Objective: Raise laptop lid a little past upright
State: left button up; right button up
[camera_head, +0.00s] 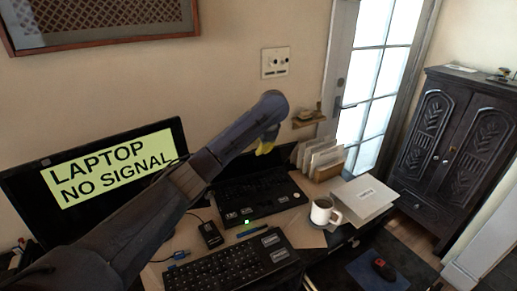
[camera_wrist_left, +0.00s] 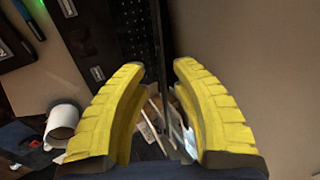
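The black laptop (camera_head: 262,196) sits open on the desk, its keyboard facing up. Its dark lid (camera_head: 284,157) stands at the back of the base, partly hidden behind my left arm. My left gripper (camera_head: 266,146) has yellow fingers and hangs at the lid. In the left wrist view the two fingers (camera_wrist_left: 160,100) are spread apart, with the thin lid (camera_wrist_left: 162,50) seen edge-on between them. Gaps show on both sides of the lid, and I cannot tell whether either finger touches it. The keyboard side (camera_wrist_left: 125,25) shows at upper left. My right gripper is not in view.
A monitor (camera_head: 20,190) reading "LAPTOP NO SIGNAL" stands at left. A separate keyboard (camera_head: 225,270) lies in front. The wall is close behind.

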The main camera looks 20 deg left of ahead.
pick_arm(q)
jog(key=shift+x, duration=0.95)
jog(key=shift+o, duration=0.3)
grip_shut()
